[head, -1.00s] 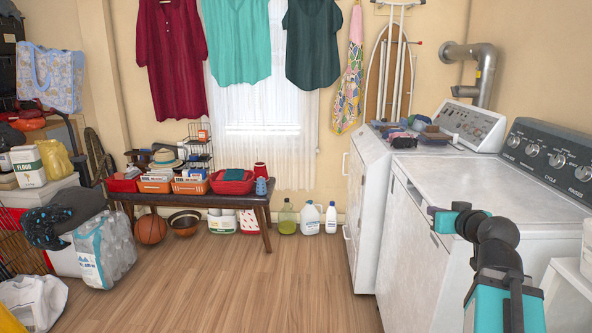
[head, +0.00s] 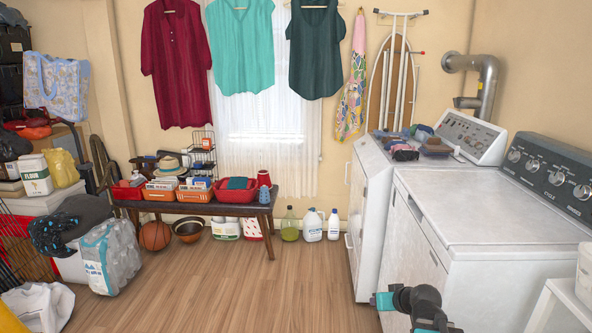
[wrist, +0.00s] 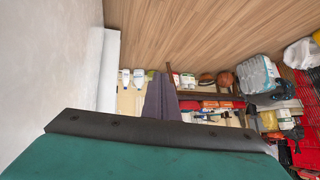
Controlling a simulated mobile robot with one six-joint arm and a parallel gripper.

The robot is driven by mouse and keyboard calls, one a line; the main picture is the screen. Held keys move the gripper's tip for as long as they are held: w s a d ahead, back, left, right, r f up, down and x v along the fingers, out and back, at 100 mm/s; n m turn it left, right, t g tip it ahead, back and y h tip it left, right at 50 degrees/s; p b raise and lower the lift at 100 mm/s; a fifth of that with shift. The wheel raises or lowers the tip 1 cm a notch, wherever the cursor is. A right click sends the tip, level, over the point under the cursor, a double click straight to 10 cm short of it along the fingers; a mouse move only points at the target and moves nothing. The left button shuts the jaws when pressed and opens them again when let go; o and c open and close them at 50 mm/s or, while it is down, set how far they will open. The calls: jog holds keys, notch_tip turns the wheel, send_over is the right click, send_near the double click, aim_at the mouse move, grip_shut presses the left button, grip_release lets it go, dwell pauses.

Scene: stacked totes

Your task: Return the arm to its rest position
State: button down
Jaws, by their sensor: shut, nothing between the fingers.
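My arm shows at the bottom right of the head view, low in front of the white machines, with a teal part (head: 382,301) at its left end. The fingers are hard to make out there. In the wrist view my gripper (wrist: 160,97) has its dark fingers together, with nothing held between them. The wrist view is upside down, with the floor at the top and the bench goods below.
A white washer or dryer (head: 490,215) stands close behind the arm, with a second machine (head: 368,215) beyond it. A white stand (head: 560,300) is at the right edge. The wood floor (head: 240,290) is clear in the middle. A loaded bench (head: 230,210) stands by the window.

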jog(key=s+a+f+g+p, duration=0.3)
jog(key=s+a+f+g, duration=0.15)
jog(key=s+f, duration=0.55)
jog(key=s+a+f+g+p, duration=0.3)
jog(key=s+a+f, duration=0.4)
jog(key=f, duration=0.6)
jog(key=s+d+f+g+h+p, duration=0.1)
jog(key=s+f+g, duration=0.2)
jog(key=s, duration=0.9)
jog(key=s+d+f+m+g+h+p, duration=0.1)
jog(key=s+f, duration=0.4)
jog(key=s, duration=0.8)
jog(key=d+g, duration=0.1)
jog(key=g, duration=0.1)
jog(key=shift+g+h, duration=0.35)
jog(key=shift+h, duration=0.05)
jog(key=shift+d+f, duration=0.1)
jog(key=shift+d, duration=0.05)
